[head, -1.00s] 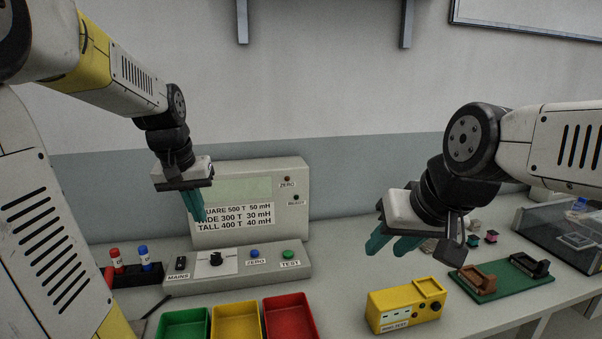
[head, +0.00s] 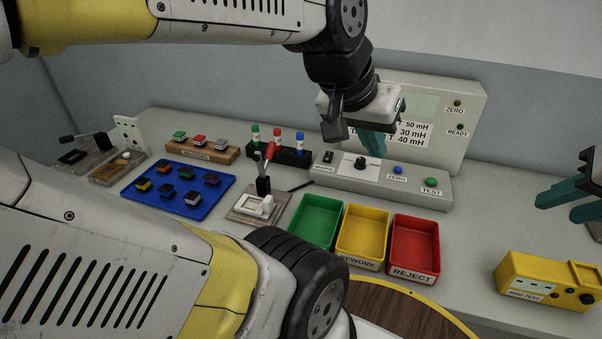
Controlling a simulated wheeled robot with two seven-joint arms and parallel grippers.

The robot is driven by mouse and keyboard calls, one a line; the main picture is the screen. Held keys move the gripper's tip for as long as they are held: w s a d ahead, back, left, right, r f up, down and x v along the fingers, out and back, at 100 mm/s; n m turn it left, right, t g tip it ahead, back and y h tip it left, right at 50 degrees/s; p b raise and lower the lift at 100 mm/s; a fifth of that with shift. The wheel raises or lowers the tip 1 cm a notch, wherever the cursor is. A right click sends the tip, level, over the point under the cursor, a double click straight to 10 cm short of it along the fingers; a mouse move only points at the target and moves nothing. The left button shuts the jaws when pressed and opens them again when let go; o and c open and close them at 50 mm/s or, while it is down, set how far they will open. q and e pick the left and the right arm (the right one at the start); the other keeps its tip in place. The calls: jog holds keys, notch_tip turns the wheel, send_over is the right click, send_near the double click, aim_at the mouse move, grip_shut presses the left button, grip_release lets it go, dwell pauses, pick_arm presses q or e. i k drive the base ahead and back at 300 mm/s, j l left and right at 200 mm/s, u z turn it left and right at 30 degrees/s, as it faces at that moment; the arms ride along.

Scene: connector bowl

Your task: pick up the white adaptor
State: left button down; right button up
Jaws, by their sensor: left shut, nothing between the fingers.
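A small white piece (head: 262,207) sits on a beige fixture with a red-handled lever, left of the green tray. It may be the white adaptor, but I cannot tell for sure. My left gripper (head: 373,144) is shut and empty, pointing down in front of the grey tester, above and to the right of that piece. My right gripper (head: 568,200) is at the right edge, partly cut off. Its teal fingers are apart, with nothing visible between them.
Green (head: 316,222), yellow (head: 363,236) and red (head: 414,243) trays stand in a row. A blue board (head: 180,208) with several small blocks is at left. A yellow test box (head: 540,279) is at right. A round wooden surface (head: 400,310) lies in front.

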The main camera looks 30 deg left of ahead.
aim_at(261, 208)
jog(key=u, duration=1.75)
jog(key=k+j+u, duration=0.1)
jog(key=u, duration=0.3)
jog(key=k+j, duration=0.05)
jog(key=k, duration=0.05)
